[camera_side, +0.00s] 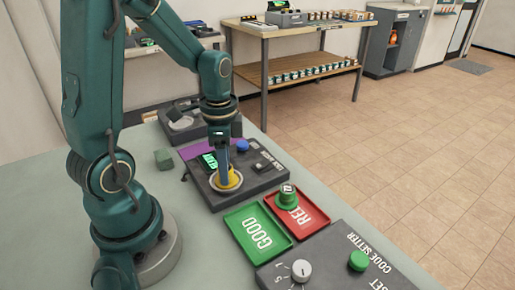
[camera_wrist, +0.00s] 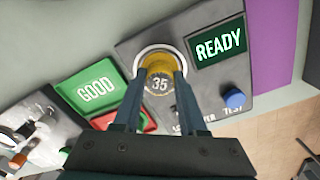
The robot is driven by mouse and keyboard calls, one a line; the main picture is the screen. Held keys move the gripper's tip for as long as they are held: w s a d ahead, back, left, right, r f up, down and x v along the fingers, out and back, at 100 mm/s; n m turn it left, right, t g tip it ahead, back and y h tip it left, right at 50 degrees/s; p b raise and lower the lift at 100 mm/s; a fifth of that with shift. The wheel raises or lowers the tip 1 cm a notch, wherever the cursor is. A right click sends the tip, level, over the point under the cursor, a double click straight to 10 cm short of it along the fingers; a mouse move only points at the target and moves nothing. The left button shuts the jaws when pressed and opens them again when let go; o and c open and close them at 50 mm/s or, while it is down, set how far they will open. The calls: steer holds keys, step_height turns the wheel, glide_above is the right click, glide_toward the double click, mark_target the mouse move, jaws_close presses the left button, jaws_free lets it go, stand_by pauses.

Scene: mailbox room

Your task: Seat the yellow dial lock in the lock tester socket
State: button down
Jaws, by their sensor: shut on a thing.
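The yellow dial lock (camera_wrist: 158,63) sits at the round socket of the lock tester (camera_wrist: 208,78), with its dial face reading 35 toward the wrist camera. In the side view the yellow lock (camera_side: 228,183) shows low at the socket ring (camera_side: 237,188). My gripper (camera_wrist: 158,82) is shut on the lock, one finger on each side, pointing down. The lock's underside is hidden, so I cannot tell how deep it sits. The tester's screen (camera_wrist: 218,45) reads READY in green. A blue button (camera_wrist: 234,98) is beside it.
A green GOOD tray (camera_side: 259,234) and a red tray (camera_side: 305,219) holding a green lock (camera_side: 287,196) lie beside the tester. The code setter (camera_side: 335,262) is at the front right.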

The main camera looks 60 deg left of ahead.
steer(key=shift+c, duration=0.7)
jaws_free()
steer(key=shift+r, duration=3)
